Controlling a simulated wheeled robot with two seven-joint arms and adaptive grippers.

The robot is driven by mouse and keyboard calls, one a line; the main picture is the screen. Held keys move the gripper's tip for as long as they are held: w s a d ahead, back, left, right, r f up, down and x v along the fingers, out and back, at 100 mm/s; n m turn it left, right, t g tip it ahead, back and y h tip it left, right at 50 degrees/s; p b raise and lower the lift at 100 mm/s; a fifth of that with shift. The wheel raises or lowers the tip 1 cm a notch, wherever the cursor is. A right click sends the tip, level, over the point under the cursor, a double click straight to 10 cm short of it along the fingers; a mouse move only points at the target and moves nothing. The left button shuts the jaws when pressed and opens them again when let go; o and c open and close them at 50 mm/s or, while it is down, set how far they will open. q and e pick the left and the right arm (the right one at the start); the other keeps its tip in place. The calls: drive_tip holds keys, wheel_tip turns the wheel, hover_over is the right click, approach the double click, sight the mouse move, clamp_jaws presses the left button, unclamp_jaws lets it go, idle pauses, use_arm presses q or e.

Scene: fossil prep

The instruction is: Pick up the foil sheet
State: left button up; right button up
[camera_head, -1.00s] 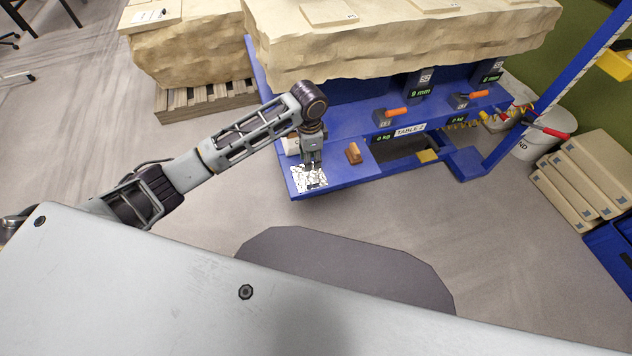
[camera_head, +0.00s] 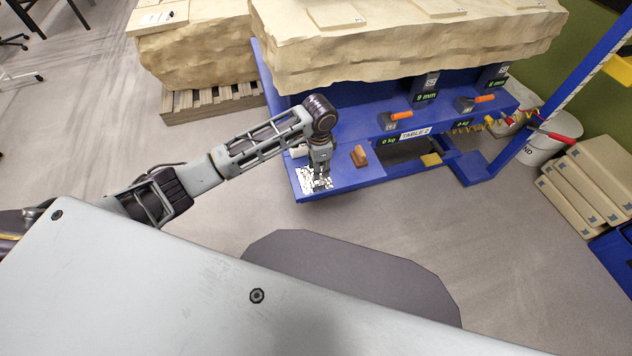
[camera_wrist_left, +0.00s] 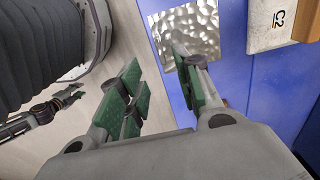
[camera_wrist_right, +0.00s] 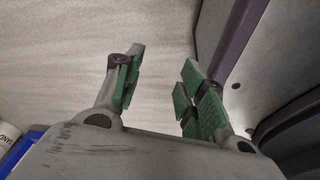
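The foil sheet (camera_head: 308,187) is a shiny, crinkled silver square. It lies on the blue table's (camera_head: 342,182) near left corner in the head view. It also shows at the top of the left wrist view (camera_wrist_left: 198,28). My left gripper (camera_head: 322,183) points down over the foil and covers part of it. In the left wrist view my left gripper (camera_wrist_left: 160,88) is open, with the foil behind its right finger and nothing held. I cannot tell whether the fingertips touch it. My right gripper (camera_wrist_right: 162,88) is open and empty, over bare floor in its wrist view.
A brown block (camera_head: 360,157) stands right of the foil. A pale box marked C2 (camera_wrist_left: 275,22) lies close by. A large stone slab (camera_head: 400,45) sits behind on the table. Orange-handled tools (camera_head: 392,120) are farther right. Floor in front is clear.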

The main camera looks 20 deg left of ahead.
use_arm(q)
hover_over(318, 185)
wheel_tip(318, 185, down, 5)
drive_tip(key=shift+r+b, duration=0.2)
drive_tip(key=shift+b, duration=0.1)
drive_tip(key=shift+f, duration=0.55)
use_arm(e)
drive_tip(key=shift+w+a+r, duration=0.15)
drive_tip(key=shift+w+a, duration=0.2)
drive_tip(key=shift+w, duration=0.2)
drive_tip(key=shift+w+a+r, duration=0.1)
drive_tip(key=shift+w+a, duration=0.25)
drive_tip(key=shift+w, duration=0.15)
drive_tip(key=shift+s+f, duration=0.1)
drive_tip(key=shift+s, duration=0.05)
